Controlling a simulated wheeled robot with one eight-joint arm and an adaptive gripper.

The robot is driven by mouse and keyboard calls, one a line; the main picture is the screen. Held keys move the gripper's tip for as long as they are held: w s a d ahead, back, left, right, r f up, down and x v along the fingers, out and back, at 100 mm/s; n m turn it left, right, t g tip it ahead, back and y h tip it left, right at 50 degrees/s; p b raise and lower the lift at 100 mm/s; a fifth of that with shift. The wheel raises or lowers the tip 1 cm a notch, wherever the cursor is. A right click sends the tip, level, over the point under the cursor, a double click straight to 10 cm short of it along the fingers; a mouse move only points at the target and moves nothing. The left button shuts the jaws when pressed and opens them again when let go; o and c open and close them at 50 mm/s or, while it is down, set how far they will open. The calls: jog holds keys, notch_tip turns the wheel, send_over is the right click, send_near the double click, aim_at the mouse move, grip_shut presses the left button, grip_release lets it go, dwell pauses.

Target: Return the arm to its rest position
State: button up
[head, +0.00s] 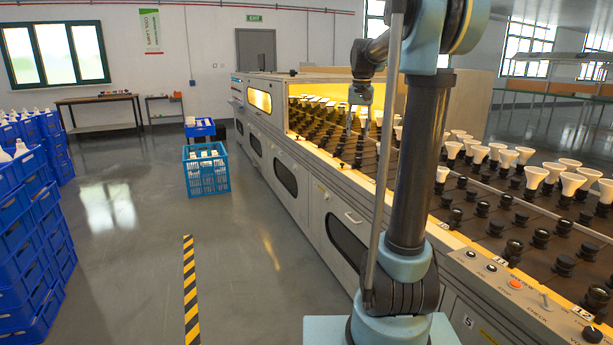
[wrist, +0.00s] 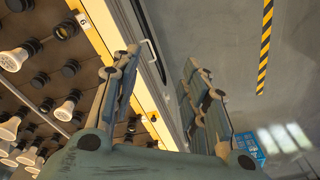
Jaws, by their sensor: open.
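My gripper (head: 358,118) hangs at the end of my raised arm in the head view, over the near edge of the long burn-in bench (head: 345,185), beside its lit opening. In the wrist view my gripper (wrist: 160,70) shows two fingers spread wide apart, with nothing between them. Behind them are the bench's edge with a door handle and the grey floor. The exact height of the fingertips above the bench is hard to tell.
White bulbs (head: 566,182) and black sockets (head: 513,248) fill the bench top. A blue crate (head: 207,177) stands on the floor, with stacked blue crates (head: 30,235) at left. A striped floor line (head: 190,290) crosses the clear aisle.

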jog(key=s+f, duration=0.8)
jog(key=s, duration=0.4)
jog(key=s+f+n, duration=0.1)
jog(key=s+f, duration=0.8)
jog(key=s, duration=0.4)
jog(key=s+f+n+t, duration=0.1)
jog(key=s+f, duration=0.8)
jog(key=s, duration=0.3)
jog(key=shift+s+d+f, duration=0.15)
jog(key=shift+f, duration=0.05)
jog(key=shift+w+f, duration=0.2)
jog(key=shift+w, duration=0.2)
